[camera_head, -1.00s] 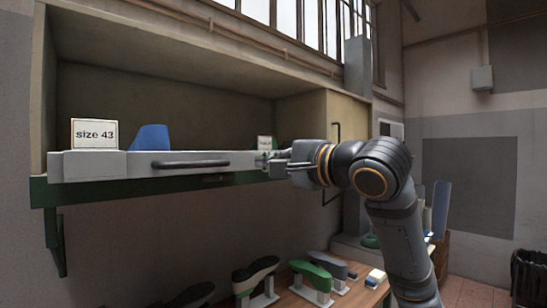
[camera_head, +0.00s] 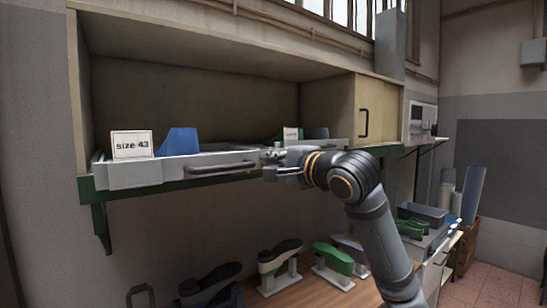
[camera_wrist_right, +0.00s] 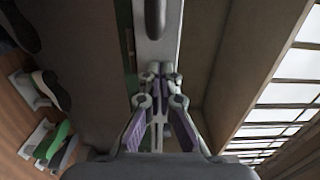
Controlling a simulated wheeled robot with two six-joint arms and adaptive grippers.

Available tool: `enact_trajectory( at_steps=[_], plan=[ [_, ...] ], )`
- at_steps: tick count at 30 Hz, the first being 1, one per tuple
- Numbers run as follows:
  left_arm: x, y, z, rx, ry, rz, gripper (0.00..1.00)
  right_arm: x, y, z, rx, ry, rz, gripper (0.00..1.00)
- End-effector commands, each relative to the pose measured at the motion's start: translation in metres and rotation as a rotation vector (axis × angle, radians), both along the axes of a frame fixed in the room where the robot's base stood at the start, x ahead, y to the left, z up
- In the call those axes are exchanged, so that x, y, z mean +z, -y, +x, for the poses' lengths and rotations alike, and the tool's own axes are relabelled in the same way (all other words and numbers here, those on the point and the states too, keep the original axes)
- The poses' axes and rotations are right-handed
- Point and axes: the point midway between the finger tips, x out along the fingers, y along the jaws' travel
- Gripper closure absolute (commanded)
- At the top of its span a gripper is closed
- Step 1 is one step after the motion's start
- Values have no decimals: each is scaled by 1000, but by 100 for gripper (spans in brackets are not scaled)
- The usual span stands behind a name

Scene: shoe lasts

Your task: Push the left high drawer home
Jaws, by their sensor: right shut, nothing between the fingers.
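The left high drawer (camera_head: 140,174) is a grey front with a dark bar handle (camera_head: 222,167), at the left of the high shelf. It seems to stand out past the shelf's green edge. A "size 43" card (camera_head: 131,144) and a blue last (camera_head: 178,142) stand at its left end. My right gripper (camera_head: 268,160) is shut and empty at the right end of the drawer front. In the right wrist view its fingertips (camera_wrist_right: 158,76) meet at the grey front (camera_wrist_right: 152,45), below the handle (camera_wrist_right: 154,15); I cannot tell whether they touch it. My left gripper is out of view.
Another card (camera_head: 291,134) and dark lasts stand on the shelf behind my right gripper. A beige cupboard door (camera_head: 378,108) closes the shelf's right end. Below, a wooden bench holds shoe lasts on stands, including a green one (camera_head: 334,258). Open space lies between shelf and bench.

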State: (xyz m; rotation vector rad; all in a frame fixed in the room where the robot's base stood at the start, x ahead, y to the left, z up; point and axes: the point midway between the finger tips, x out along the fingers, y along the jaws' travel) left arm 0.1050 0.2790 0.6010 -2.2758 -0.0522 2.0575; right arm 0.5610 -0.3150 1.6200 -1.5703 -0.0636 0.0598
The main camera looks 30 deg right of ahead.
Motion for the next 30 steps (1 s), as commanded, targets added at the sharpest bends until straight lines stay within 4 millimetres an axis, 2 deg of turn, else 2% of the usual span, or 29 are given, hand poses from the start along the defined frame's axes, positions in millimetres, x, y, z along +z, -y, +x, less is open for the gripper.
enact_trajectory(
  at_steps=[1,11,25,30],
  plan=[
    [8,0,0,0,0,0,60,4,-1,5,1,-2,3,100],
    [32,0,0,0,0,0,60,4,-3,34,1,-2,2,100],
    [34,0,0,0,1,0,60,0,-3,41,0,-2,2,100],
    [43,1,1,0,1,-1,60,3,-5,55,2,-2,5,100]
  ],
)
